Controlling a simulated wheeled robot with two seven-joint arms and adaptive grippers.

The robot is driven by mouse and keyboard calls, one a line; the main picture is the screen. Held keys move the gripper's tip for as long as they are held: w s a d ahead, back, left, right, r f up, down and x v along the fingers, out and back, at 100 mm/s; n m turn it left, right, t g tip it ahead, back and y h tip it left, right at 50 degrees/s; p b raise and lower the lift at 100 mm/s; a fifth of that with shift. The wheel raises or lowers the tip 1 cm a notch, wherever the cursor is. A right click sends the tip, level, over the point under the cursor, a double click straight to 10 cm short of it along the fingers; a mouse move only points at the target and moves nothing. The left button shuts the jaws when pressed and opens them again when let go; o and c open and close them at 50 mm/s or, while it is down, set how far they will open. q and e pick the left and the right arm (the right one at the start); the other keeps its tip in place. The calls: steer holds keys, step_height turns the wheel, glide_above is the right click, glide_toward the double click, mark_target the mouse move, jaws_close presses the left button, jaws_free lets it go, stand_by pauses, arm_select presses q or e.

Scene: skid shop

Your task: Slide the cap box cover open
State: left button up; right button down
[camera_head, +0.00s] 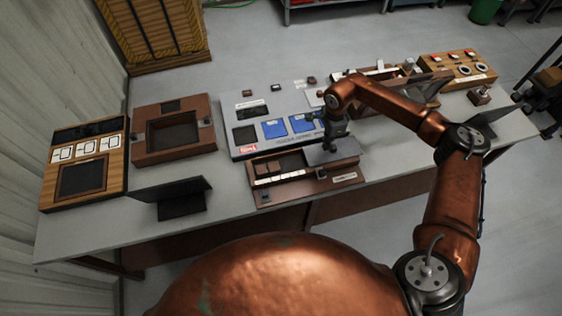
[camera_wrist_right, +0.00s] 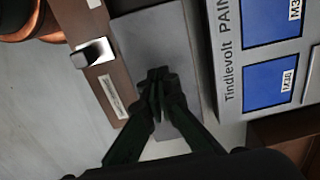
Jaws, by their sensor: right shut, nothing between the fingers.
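The cap box (camera_head: 265,199) is a low brown tray at the front middle of the table. Its left part is uncovered and shows a row of white pieces and brown blocks. The flat grey cover (camera_head: 345,150) lies over its right part; it also shows in the right wrist view (camera_wrist_right: 150,45). My right gripper (camera_head: 332,148) points down over the cover. In the right wrist view its dark fingertips (camera_wrist_right: 157,75) are together and empty against the grey cover; I cannot tell whether they touch it. My left gripper is not in view.
A grey panel with blue squares (camera_head: 275,129) stands right behind the cap box. A small dark knob (camera_head: 321,173) is on the box's front rim. A dark stand (camera_head: 180,204) is to the left, with a brown frame (camera_head: 147,156) behind. Bare table lies in front.

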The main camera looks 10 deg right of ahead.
step_height(320, 180, up, 6)
steer(key=shift+f+p, duration=0.15)
steer(key=shift+p, duration=1.1)
